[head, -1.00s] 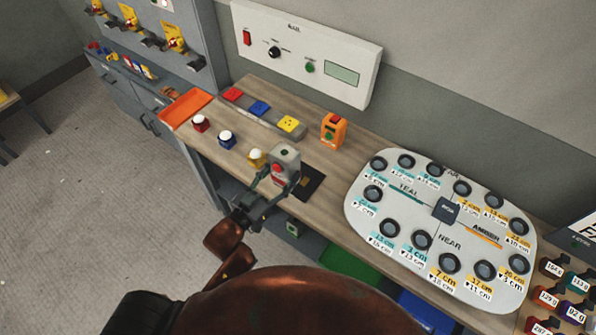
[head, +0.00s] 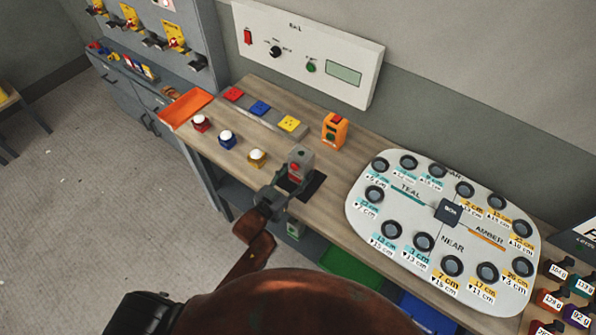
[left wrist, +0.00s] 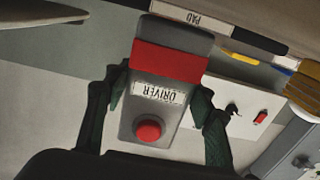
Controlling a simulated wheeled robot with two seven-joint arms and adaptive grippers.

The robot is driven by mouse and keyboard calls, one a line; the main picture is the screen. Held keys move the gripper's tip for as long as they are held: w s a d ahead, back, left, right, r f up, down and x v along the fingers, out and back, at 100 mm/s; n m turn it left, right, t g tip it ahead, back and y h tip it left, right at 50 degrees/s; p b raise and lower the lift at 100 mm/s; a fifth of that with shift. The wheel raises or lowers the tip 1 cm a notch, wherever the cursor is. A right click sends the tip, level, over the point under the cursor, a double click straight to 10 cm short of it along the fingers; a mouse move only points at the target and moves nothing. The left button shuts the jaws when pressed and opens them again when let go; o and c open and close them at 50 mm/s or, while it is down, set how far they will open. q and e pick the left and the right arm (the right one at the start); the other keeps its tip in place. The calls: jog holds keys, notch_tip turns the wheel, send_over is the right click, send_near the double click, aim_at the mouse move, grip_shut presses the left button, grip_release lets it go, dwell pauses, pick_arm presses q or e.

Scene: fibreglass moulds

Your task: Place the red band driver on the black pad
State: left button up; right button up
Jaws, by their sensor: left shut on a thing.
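The red band driver (head: 301,158) is a grey block with a red band and a red button. In the left wrist view the driver (left wrist: 173,63) fills the middle, its label upside down. My left gripper (head: 283,188) is shut on it, with fingers on both sides of its body (left wrist: 160,105). The black pad (head: 315,184) lies on the wooden bench, partly hidden behind the driver and gripper. The driver stands nearly upright over the pad's left part; I cannot tell whether it touches. My right gripper is not in view.
An orange device (head: 334,131) stands behind the pad. Red, blue and yellow-based knobs (head: 257,158) stand to the left, near colored plates (head: 260,108) and an orange tray (head: 188,108). A large white board (head: 420,205) with several round sockets lies to the right.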

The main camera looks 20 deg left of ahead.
pick_arm(q)
jog(key=shift+f, duration=0.1)
jog(key=o, duration=1.5)
jog(key=shift+c, duration=0.2)
jog(key=shift+s, duration=0.15)
jog(key=v, duration=1.1)
jog(key=shift+s+a+r, duration=0.15)
jog(key=shift+s+r, duration=0.1)
jog(key=shift+s, duration=0.1)
